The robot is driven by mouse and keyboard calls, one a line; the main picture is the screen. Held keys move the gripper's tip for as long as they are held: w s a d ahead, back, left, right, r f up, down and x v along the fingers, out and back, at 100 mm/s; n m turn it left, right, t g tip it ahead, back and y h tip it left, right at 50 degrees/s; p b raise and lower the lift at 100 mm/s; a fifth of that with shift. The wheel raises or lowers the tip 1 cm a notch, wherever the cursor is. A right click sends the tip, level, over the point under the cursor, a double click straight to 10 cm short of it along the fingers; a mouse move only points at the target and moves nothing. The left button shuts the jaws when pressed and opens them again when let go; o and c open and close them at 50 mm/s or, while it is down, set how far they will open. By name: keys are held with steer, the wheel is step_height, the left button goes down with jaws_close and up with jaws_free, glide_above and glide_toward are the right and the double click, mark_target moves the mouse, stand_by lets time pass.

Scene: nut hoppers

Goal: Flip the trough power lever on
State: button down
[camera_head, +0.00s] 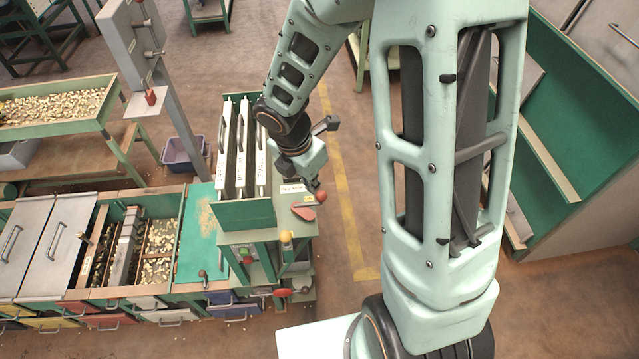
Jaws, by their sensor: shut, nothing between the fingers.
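My gripper (314,186) is small in the view, at the end of my arm, pointing down over the right side of the green machine. Its fingers are shut with nothing between them. Just below the fingertips is a red ball knob (320,197); I cannot tell whether they touch. A flat red piece (303,213) lies beside it on the machine's top. A yellow knob (286,237) and a red-ended handle (281,292) are lower on the machine front. No readable label shows which of these is the trough power lever.
Upright white panels (241,150) stand in the green machine (245,213) left of my gripper. A trough with nuts (155,265) lies further left. A grey post with a control box (130,45) stands behind. Open floor (350,160) lies to the right.

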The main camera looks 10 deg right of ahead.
steer(key=shift+s+a+r, duration=0.1)
steer(key=shift+s+r, duration=0.05)
steer(key=shift+r, duration=0.45)
